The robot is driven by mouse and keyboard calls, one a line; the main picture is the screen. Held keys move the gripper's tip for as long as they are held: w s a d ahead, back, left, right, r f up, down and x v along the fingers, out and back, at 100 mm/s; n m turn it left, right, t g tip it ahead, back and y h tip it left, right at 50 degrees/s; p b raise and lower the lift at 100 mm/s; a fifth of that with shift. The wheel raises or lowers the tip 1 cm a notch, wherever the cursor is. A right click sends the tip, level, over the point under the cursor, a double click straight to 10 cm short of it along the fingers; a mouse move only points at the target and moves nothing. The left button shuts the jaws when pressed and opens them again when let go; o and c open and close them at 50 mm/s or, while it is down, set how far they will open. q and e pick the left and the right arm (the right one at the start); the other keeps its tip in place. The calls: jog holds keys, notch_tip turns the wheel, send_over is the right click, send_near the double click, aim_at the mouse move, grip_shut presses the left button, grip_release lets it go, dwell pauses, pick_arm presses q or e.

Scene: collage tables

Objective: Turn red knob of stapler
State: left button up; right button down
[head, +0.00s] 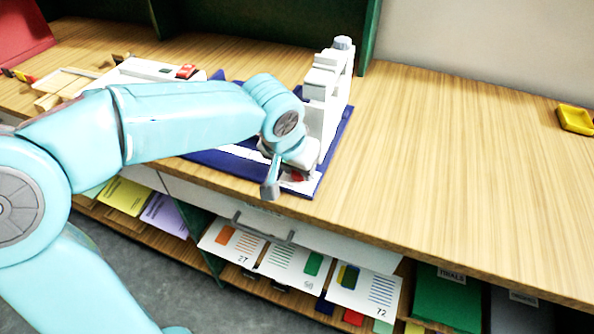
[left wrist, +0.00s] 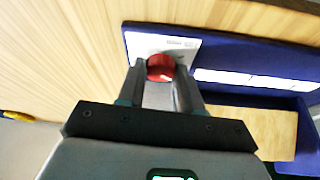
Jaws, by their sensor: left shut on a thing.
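The stapler (head: 322,95) is a tall white device standing on a blue base (head: 342,135) near the front edge of the wooden table. Its red knob (head: 297,177) shows as a small patch low at the front, partly hidden by my left gripper (head: 284,178). In the left wrist view, the round red knob (left wrist: 160,66) sits between the fingertips of my left gripper (left wrist: 161,75), beside a white plate (left wrist: 170,42). The fingers are shut on the knob from both sides. My right gripper is not in view.
The wooden table (head: 450,150) is clear to the right, apart from a yellow dish (head: 575,119). A white device with a red part (head: 187,71) stands behind my left arm. Below the table edge are a drawer handle (head: 262,232) and shelves with printed cards.

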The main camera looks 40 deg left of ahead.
pick_arm(q)
jog(key=n+y+b, duration=0.1)
jog(key=n, duration=0.1)
jog(key=n+b, duration=0.1)
jog(key=n, duration=0.1)
jog(key=shift+w+d+f+n+g+y, duration=0.1)
jog(key=shift+d+f+n+g+y, duration=0.1)
jog(key=shift+n+g+y, duration=0.15)
jog(key=shift+r+n+g+y+b, duration=0.1)
jog(key=shift+n+g+y+b, duration=0.15)
jog(key=shift+n+y+b, duration=0.6)
jog(key=shift+w+d+n+g, duration=0.1)
jog(key=shift+n+g, duration=0.4)
jog(key=shift+n, duration=1.3)
jog(key=o, duration=1)
jog(key=shift+r, duration=0.1)
jog(key=p+v, duration=0.3)
jog(key=v, duration=1.3)
jog(key=shift+r+p, duration=0.2)
jog(key=shift+p, duration=0.15)
